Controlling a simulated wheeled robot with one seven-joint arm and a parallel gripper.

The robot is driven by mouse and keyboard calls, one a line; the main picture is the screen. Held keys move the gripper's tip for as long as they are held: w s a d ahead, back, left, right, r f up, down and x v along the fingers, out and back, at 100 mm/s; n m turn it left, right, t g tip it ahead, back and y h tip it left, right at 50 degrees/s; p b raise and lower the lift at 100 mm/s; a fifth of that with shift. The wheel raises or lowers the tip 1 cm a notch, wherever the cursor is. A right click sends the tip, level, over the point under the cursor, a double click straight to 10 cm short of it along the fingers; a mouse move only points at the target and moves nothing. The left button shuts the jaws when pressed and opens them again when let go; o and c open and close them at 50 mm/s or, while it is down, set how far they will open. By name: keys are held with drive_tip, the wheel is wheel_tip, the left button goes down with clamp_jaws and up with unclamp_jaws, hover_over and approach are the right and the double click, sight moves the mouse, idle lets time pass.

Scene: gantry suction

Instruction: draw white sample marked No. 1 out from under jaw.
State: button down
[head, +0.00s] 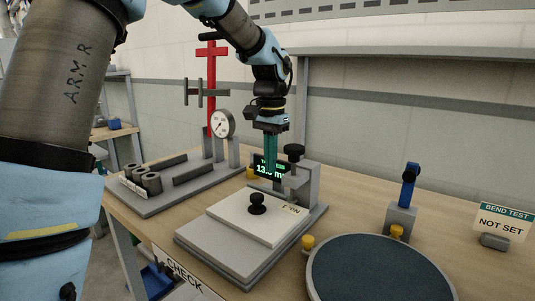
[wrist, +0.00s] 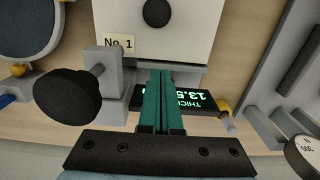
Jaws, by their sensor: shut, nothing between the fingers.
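The white sample (head: 228,214) is a flat square plate with a black knob (head: 257,203) on top. It lies flat on a grey base (head: 215,254). Its No. 1 label shows in the wrist view (wrist: 118,43). The jaw (head: 298,186), a grey block stand with a black screw knob (head: 294,151), stands at the sample's back right corner; I cannot tell whether it presses on it. The wrist view also shows the screw knob (wrist: 68,97). My gripper (head: 272,160) has green fingers, shut and empty, pointing down behind the sample, near the jaw stand and display.
A green-lit thickness display (head: 268,168) stands behind the sample. A dial gauge (head: 222,123) and slotted rack (head: 180,180) are at left. A dark round disc (head: 375,275), blue-topped post (head: 409,185) and bend test sign (head: 502,222) are at right.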

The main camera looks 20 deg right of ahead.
sight(244, 215)
wheel_tip(244, 215, down, 5)
drive_tip(key=shift+f, duration=0.2)
drive_tip(key=shift+s+a+r+p, duration=0.15)
drive_tip(key=shift+s+a+p, duration=0.2)
drive_tip(key=shift+a, duration=0.25)
drive_tip(key=shift+s+a+r+p, duration=0.2)
drive_tip(key=shift+s+a, duration=0.1)
drive_tip(key=shift+a, duration=0.25)
drive_tip(key=shift+s+a+f, duration=0.2)
drive_tip(key=shift+s+a, duration=0.15)
drive_tip(key=shift+a, duration=0.2)
drive_tip(key=shift+a, duration=0.1)
drive_tip(key=s+a, duration=0.1)
drive_tip(key=a, duration=0.1)
drive_tip(key=s+a+p, duration=0.1)
drive_tip(key=a, duration=0.1)
drive_tip(key=shift+s+a+r, duration=0.1)
drive_tip(key=shift+s+a, duration=0.05)
drive_tip(key=shift+s, duration=0.05)
drive_tip(key=shift+s+a, duration=0.35)
drive_tip(key=shift+a, duration=0.25)
drive_tip(key=shift+d, duration=0.1)
